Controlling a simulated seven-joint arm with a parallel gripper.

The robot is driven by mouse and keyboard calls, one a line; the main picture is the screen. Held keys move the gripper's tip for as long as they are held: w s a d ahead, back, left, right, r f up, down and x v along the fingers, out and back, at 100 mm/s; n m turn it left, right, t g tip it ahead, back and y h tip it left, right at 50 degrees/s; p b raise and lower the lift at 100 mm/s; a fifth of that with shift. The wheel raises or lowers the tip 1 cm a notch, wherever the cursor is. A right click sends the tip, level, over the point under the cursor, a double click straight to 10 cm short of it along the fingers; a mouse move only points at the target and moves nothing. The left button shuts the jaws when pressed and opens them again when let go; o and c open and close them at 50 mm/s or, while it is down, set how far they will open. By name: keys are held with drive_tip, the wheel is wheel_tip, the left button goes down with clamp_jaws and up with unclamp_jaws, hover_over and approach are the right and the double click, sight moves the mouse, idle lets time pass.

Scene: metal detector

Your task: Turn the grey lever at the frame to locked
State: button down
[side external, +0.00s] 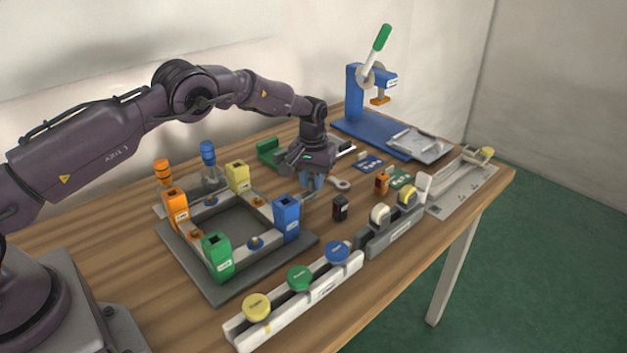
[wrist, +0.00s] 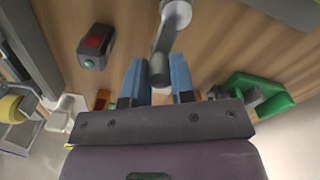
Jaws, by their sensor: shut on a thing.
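The frame (side external: 180,255) is a dark grey square base with light bars and orange, yellow, blue and green corner posts. In the wrist view the grey lever (wrist: 163,45) runs down from a round, light pivot at the top edge. Its free end lies between the two blue fingers of my gripper (wrist: 158,88). My gripper is shut on that end. In the side view my gripper (side external: 312,184) points down just behind the blue post (side external: 287,218), and the lever is mostly hidden there. I cannot read any lock marking.
A black block (side external: 340,207) with a red top stands near my gripper. A grey wrench-like part (side external: 338,184) lies close behind. A white rail with coloured discs (side external: 299,277) runs along the front. A blue press (side external: 356,95) stands at the back. A green part (side external: 271,152) lies behind my gripper.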

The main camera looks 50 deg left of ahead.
sight(306, 192)
drive_tip(key=shift+a, duration=0.1)
idle(0.3)
drive_tip(key=c, duration=1)
unclamp_jaws()
drive_tip(key=shift+o, duration=0.2)
drive_tip(key=shift+r, duration=0.15)
wheel_tip(306, 192, up, 13)
drive_tip(key=s+d+r+m+t, duration=0.1)
drive_tip(key=s+r, duration=0.4)
drive_tip(key=s, duration=0.7)
drive_tip(key=s+d+r+m+t, duration=0.2)
drive_tip(key=s+r, duration=0.3)
drive_tip(key=s, duration=0.7)
drive_tip(key=s+d+r+m+t, duration=0.2)
drive_tip(key=s+r, duration=0.3)
drive_tip(key=s, duration=0.7)
drive_tip(key=shift+s+d+r+t, duration=0.3)
drive_tip(key=shift+s+d+r, duration=0.1)
drive_tip(key=shift+d, duration=0.45)
